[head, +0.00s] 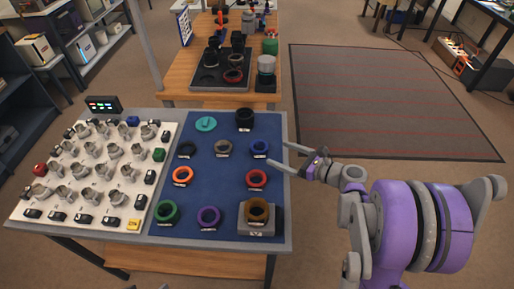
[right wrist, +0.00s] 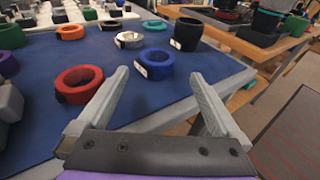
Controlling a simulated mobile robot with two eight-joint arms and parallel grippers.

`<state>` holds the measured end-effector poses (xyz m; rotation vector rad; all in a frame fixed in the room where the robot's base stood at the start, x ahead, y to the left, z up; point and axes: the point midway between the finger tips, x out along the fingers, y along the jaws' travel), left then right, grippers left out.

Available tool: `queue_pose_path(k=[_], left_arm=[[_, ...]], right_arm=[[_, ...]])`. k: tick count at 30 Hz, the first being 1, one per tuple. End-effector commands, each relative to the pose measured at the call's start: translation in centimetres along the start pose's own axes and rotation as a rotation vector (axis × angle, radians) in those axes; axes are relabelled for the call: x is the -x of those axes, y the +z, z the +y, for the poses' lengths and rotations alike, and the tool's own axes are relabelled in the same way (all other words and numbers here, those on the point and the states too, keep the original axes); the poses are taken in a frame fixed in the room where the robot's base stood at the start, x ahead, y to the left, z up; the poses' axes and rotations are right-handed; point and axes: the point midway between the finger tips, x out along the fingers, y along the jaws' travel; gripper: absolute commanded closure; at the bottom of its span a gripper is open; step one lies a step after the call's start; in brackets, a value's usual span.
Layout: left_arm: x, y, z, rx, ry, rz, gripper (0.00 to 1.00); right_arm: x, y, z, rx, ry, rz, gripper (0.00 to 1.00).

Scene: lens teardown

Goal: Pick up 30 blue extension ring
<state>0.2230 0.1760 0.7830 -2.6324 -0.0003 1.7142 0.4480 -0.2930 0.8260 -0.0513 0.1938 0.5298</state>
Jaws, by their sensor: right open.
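The blue extension ring (head: 259,147) lies flat on the blue mat near its right edge, with a small white label at its front. In the right wrist view the blue ring (right wrist: 160,67) sits ahead of and between the fingertips. My right gripper (head: 276,154) reaches in from the right, open and empty. Its two fingers (right wrist: 158,78) are spread wide, and the ring appears just beyond them. I cannot tell the exact height of the fingers above the mat. My left gripper is not in view.
Close by on the mat (head: 220,180) are a red ring (head: 256,179), a grey ring (head: 223,147) and a tall black ring (head: 244,119). Orange, green and purple rings lie farther left and in front. A brown ring (head: 256,211) sits on a grey block.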

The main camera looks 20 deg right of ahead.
Motion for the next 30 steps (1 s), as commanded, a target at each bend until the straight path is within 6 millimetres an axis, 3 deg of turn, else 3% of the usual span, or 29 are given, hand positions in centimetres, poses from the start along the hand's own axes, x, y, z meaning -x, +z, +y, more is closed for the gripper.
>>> queue_pose_path(k=[17,26,30], left_arm=[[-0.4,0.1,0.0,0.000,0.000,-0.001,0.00],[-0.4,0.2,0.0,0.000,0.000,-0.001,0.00],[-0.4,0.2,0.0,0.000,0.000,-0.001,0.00]], right_arm=[[-6.8,0.3,0.7,0.001,0.003,0.001,0.00],[-7.2,0.4,0.6,0.002,-0.001,0.001,0.00],[-7.2,0.3,0.6,0.002,-0.001,0.001,0.23]])
